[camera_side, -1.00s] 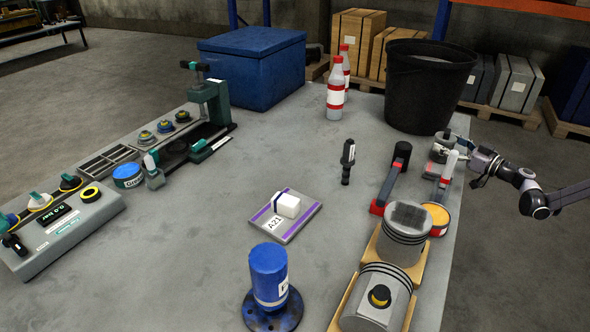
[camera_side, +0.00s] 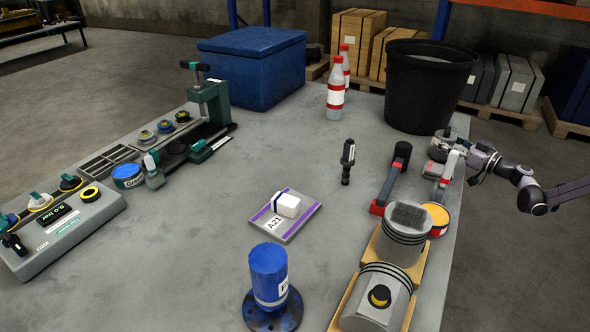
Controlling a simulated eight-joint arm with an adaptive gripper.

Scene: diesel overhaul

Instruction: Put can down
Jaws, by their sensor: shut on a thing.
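My gripper (camera_side: 459,149) is at the right edge of the table, beyond the red-and-grey tool. It is shut on a small grey thing (camera_side: 441,143), which looks like the can, though it is small and partly covered by the fingers. The held thing is close above or at the table top; I cannot tell whether it touches.
A black bin (camera_side: 425,85) stands just behind. A red-and-grey tool (camera_side: 392,180), an orange-topped tin (camera_side: 437,217) and pistons on wooden stands (camera_side: 400,235) are in front. The middle of the table is mostly clear.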

